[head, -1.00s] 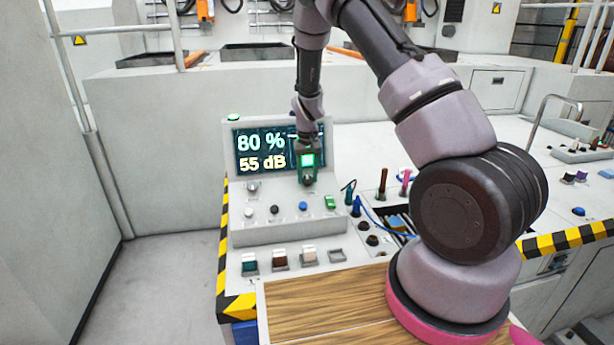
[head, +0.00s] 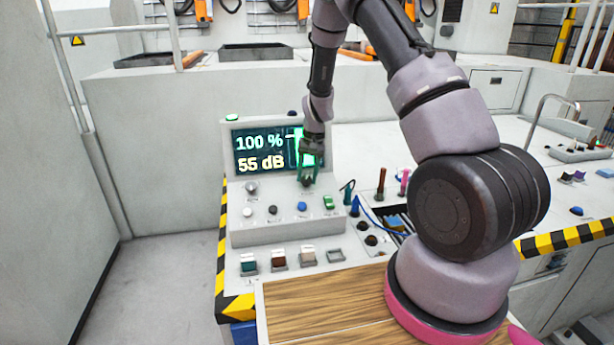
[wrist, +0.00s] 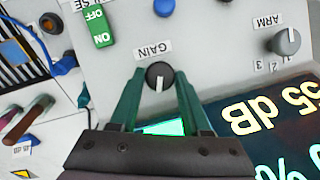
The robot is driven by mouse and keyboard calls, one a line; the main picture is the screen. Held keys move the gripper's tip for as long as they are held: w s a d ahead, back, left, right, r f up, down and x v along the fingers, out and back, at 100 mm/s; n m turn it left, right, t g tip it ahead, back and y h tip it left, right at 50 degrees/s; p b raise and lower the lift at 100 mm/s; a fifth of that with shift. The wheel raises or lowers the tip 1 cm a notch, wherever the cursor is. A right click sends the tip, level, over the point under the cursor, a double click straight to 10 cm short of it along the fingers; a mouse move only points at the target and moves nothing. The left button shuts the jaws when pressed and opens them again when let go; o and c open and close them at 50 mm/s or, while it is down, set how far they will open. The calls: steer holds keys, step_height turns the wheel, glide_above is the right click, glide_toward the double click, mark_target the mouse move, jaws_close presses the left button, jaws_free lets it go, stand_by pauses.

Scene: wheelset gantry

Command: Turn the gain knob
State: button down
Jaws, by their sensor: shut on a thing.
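The gain knob (wrist: 159,76) is a small dark round knob with a white pointer line, beside the GAIN label on the grey panel (head: 265,230). In the wrist view, the two green fingers of my gripper (wrist: 158,88) are shut on the knob, one on each side. In the head view, my gripper (head: 308,180) reaches down to the panel just below the screen, and the knob (head: 306,183) is mostly hidden by the fingers. The screen (head: 262,150) reads 100 % and 55 dB, with a bright green bar partly behind my gripper.
The grey ARM knob (wrist: 287,42) is on the same panel. A blue button (head: 301,206) and a green ON/OFF switch (head: 328,202) are close below the gain knob. Several coloured tools stand upright to the right. A wooden board (head: 330,305) lies in front.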

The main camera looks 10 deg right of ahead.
steer(key=shift+c, duration=1.8)
jaws_free()
step_height(320, 180, up, 11)
steer(key=d, duration=0.1)
steer(key=shift+s+d, duration=0.25)
steer(key=shift+f, duration=0.1)
